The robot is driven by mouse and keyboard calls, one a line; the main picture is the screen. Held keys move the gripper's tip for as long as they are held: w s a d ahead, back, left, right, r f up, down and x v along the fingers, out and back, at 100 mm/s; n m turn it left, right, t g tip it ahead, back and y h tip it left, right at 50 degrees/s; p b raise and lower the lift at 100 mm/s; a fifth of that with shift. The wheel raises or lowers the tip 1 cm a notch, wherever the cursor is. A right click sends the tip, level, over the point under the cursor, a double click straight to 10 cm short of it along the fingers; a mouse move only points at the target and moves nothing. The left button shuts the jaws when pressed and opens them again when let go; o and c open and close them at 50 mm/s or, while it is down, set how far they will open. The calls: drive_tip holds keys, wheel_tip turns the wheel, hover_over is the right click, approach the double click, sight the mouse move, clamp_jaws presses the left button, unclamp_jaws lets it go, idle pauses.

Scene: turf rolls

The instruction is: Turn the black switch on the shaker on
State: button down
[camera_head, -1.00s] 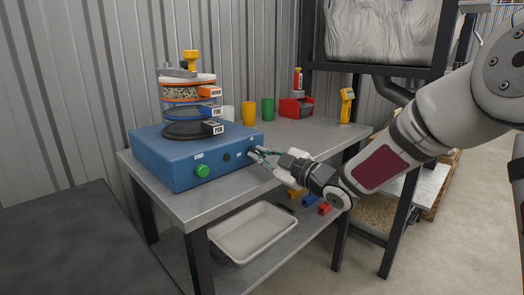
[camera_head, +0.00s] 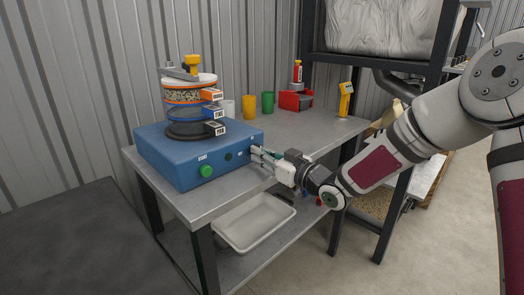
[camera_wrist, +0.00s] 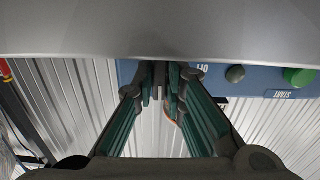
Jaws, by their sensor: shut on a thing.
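The shaker is a blue box (camera_head: 165,160) on the metal table, with a stack of round sieves (camera_head: 190,105) on it. Its front panel has a green button (camera_head: 206,171) and a dark round knob (camera_head: 229,156); the wrist view also shows the green button (camera_wrist: 299,76) and the dark knob (camera_wrist: 235,73). My gripper (camera_head: 256,151) is at the panel's right end. In the wrist view my gripper (camera_wrist: 160,78) is shut on a small dark part, which looks like the black switch (camera_wrist: 160,68), mostly hidden by the fingers. I cannot tell its setting.
Yellow (camera_head: 248,107) and green (camera_head: 268,103) cups and a red bin (camera_head: 296,99) stand at the back of the table. A yellow hand-held tool (camera_head: 345,98) stands at the right edge. A white tray (camera_head: 255,222) is on the shelf below.

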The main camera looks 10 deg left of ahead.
drive_tip(key=shift+f+m, duration=0.1)
drive_tip(key=shift+m, duration=0.2)
drive_tip(key=c, duration=1.6)
unclamp_jaws()
drive_tip(key=shift+c, duration=0.2)
drive_tip(key=shift+d, duration=0.1)
drive_tip(key=v, duration=1.2)
